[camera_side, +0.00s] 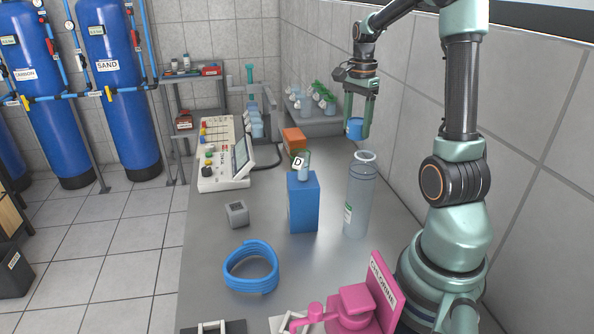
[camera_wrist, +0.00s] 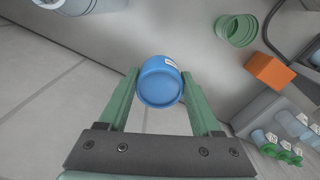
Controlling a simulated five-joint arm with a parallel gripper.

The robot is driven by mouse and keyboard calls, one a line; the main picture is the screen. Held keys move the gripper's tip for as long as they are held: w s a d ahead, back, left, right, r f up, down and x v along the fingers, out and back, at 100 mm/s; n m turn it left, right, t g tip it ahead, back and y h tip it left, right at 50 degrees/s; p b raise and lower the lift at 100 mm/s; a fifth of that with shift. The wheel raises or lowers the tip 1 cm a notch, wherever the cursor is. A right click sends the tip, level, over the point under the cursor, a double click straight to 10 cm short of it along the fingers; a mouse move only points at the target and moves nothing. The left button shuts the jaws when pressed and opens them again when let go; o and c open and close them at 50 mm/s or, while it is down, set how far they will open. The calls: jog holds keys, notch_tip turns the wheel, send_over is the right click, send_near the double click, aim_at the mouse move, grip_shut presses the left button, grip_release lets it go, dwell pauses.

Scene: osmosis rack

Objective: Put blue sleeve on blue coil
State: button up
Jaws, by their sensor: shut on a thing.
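The blue sleeve (camera_side: 355,128) is a short blue cylinder held high above the back right of the bench. My gripper (camera_side: 358,122) is shut on it, with one finger on each side. In the wrist view the sleeve (camera_wrist: 160,82), with a small white label, sits between the green fingertips of my gripper (camera_wrist: 160,76). The blue coil (camera_side: 251,287) is a looped ring of blue tubing lying on the front left of the bench, well apart from the sleeve. The coil does not show in the wrist view.
A tall grey cylinder (camera_side: 358,205) and a blue box (camera_side: 303,205) with a bottle (camera_side: 304,166) on top stand between sleeve and coil. A grey cube (camera_side: 236,213) is behind the coil. A pink fixture (camera_side: 352,308) is at the front. An orange block (camera_wrist: 270,71) lies farther back.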

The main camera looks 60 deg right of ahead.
jog(key=shift+w+a+r, duration=0.1)
jog(key=shift+r, duration=0.25)
jog(key=w+a+r+n, duration=0.2)
jog(key=w+a+n, duration=0.3)
jog(key=a, duration=0.3)
notch_tip(320, 180, up, 4)
jog(key=f+n, duration=0.1)
jog(key=n, duration=1.4)
send_over(253, 260)
notch_tip(253, 260, down, 19)
jog(key=shift+f, duration=0.1)
jog(key=shift+f, duration=0.15)
jog(key=o, duration=1.3)
jog(key=shift+o, duration=0.2)
